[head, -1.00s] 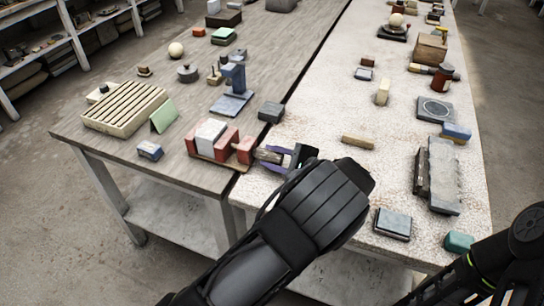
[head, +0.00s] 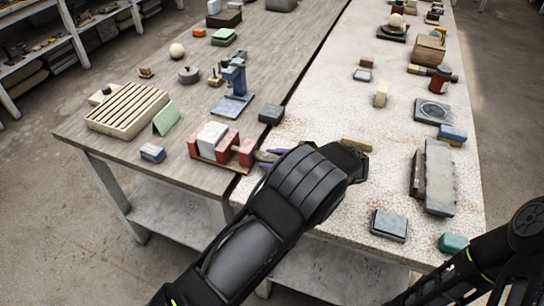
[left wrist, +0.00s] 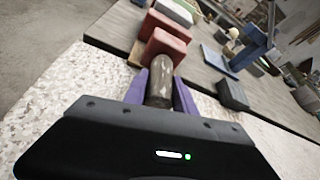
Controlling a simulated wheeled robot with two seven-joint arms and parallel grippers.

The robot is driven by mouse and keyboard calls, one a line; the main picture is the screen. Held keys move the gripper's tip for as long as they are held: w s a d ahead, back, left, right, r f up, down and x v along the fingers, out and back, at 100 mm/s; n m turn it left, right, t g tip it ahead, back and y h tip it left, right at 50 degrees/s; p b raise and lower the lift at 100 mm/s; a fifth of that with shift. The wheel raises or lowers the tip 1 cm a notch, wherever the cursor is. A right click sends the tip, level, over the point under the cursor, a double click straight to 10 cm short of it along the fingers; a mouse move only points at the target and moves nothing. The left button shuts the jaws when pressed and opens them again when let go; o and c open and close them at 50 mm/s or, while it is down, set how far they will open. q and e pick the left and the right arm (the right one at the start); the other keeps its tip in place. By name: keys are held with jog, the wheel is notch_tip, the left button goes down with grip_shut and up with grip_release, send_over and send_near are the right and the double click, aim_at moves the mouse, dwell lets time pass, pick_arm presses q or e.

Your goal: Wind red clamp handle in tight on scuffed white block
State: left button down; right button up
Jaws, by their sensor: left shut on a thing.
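The red clamp (head: 246,153) stands on the grey wooden table near its front right edge. The scuffed white block (head: 211,137) sits between its red jaws; whether the jaws press on it I cannot tell. In the left wrist view, the clamp's red end (left wrist: 166,45) and the white block (left wrist: 175,10) lie straight ahead. The clamp handle (left wrist: 160,88) looks dark brown and round there, pointing toward me. My left gripper (head: 265,157) has its purple fingers shut on both sides of the handle. My right gripper is out of view.
A blue stand (head: 233,92) and a dark block (head: 271,113) are behind the clamp. The speckled white table (head: 330,200) adjoins on the right, with a tan bar (head: 356,145) near my wrist.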

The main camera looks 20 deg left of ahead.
pick_arm(q)
jog(key=shift+m+g, duration=0.4)
jog(key=c, duration=1.3)
grip_release()
jog(key=shift+p+v, duration=0.4)
jog(key=shift+v, duration=3.55)
